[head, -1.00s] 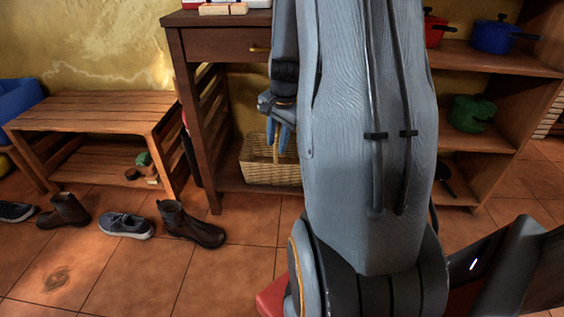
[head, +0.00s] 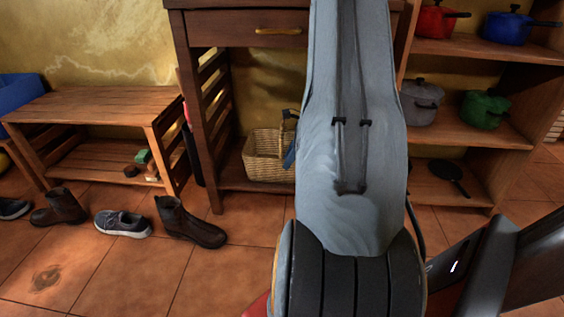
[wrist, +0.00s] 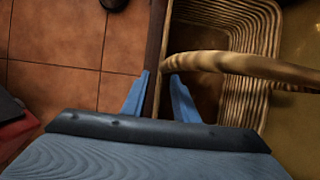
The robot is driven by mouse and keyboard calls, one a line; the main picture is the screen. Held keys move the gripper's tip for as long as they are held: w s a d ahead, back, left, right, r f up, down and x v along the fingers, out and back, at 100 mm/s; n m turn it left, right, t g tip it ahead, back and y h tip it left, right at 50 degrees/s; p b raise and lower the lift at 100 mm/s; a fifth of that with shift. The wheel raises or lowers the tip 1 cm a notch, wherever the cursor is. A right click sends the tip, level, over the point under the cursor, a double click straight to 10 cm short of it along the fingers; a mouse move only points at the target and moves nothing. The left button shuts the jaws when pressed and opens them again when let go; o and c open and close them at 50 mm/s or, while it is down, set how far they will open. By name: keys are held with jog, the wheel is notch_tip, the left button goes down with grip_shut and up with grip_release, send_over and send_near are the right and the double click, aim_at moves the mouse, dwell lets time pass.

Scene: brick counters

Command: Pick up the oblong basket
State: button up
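The oblong basket (head: 262,160) is tan wicker and sits on the low shelf of the dark wooden table in the head view. My arm hides its right part. In the wrist view the basket (wrist: 240,25) lies at the upper right, with its arched handle (wrist: 235,63) crossing toward my fingertips. My gripper (wrist: 159,76) has its two blue fingers apart, with nothing seen held between them. The handle's left end is just beyond the right fingertip; I cannot tell whether they touch. In the head view only a bit of blue finger shows beside my arm.
The table (head: 210,130) has legs and a drawer around the basket's space. A slatted bench (head: 95,110) stands left, with shoes and boots (head: 185,222) on the tiles before it. A shelf (head: 470,135) with several pots stands right.

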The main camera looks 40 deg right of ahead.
aim_at(285, 173)
jog(key=shift+b+x, duration=1.95)
jog(key=shift+x, duration=0.6)
jog(key=shift+d, duration=0.15)
jog(key=shift+s, duration=0.1)
grip_shut()
